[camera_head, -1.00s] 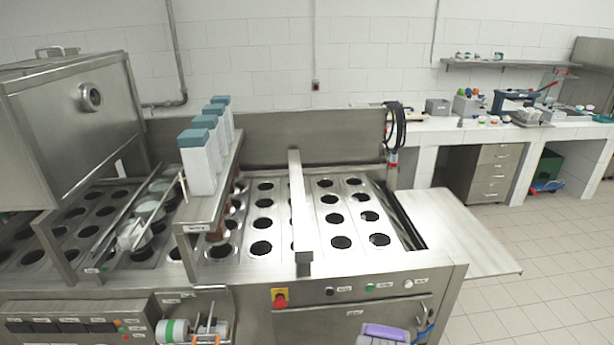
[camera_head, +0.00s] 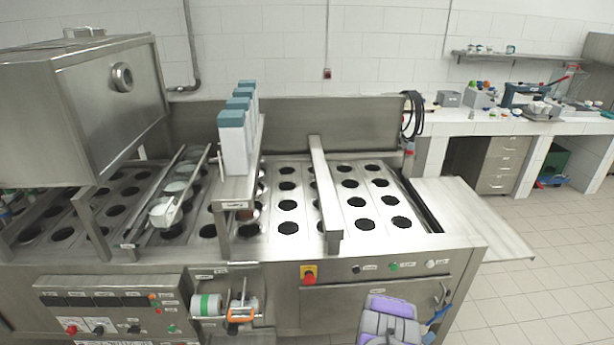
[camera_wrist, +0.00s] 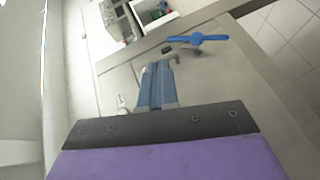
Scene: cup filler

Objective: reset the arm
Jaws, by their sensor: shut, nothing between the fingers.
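My gripper shows in the wrist view as two blue-grey fingers (camera_wrist: 157,72) lying together, shut with nothing between them. They extend from a dark plate and a purple body. In the head view my purple and grey arm end (camera_head: 390,318) is at the bottom, in front of the machine's lower right front. The fingers cannot be told clearly there. In the wrist view a blue handle (camera_wrist: 197,38) on the steel machine lies just beyond the fingertips, apart from them in the picture. The gap in depth cannot be judged.
The steel cup filler (camera_head: 260,255) with rows of round holes fills the middle. White-and-teal cartons (camera_head: 233,140) stand in its rack. A control panel (camera_head: 110,310) is at lower left. A steel side shelf (camera_head: 470,215) juts right. Open tiled floor (camera_head: 565,290) lies at right.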

